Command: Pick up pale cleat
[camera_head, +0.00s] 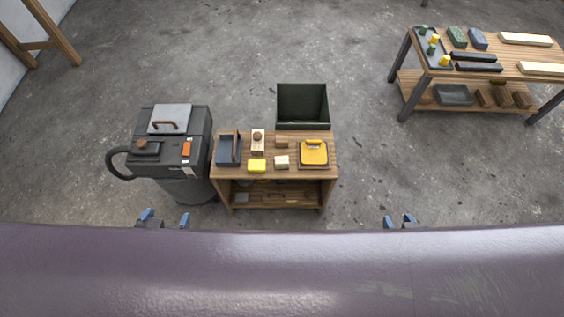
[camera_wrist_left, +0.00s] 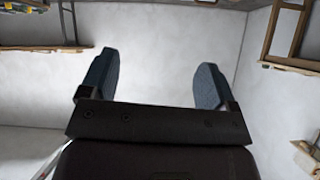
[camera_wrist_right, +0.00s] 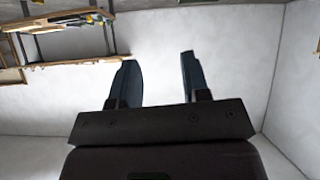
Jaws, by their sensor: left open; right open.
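I cannot tell for sure which piece is the pale cleat. A small pale block (camera_head: 281,161) lies on the small wooden workbench (camera_head: 222,174), between a yellow block (camera_head: 257,166) and a yellow tool (camera_head: 314,152). Two long pale strips, a far one (camera_head: 525,39) and a near one (camera_head: 541,69), lie on the larger table at the upper right. My left gripper (camera_head: 166,218) is open and empty, near the small bench's front left. My right gripper (camera_head: 398,220) is open and empty, to the right of that bench. The wrist views show only empty fingers before pale walls.
A dark machine (camera_head: 184,160) with a hose stands left of the small bench. A dark open bin (camera_head: 302,104) stands behind it. A dark tray (camera_head: 229,150) and a pale block with a brown knob (camera_head: 258,141) crowd its top. Concrete floor (camera_head: 365,165) is clear to the right.

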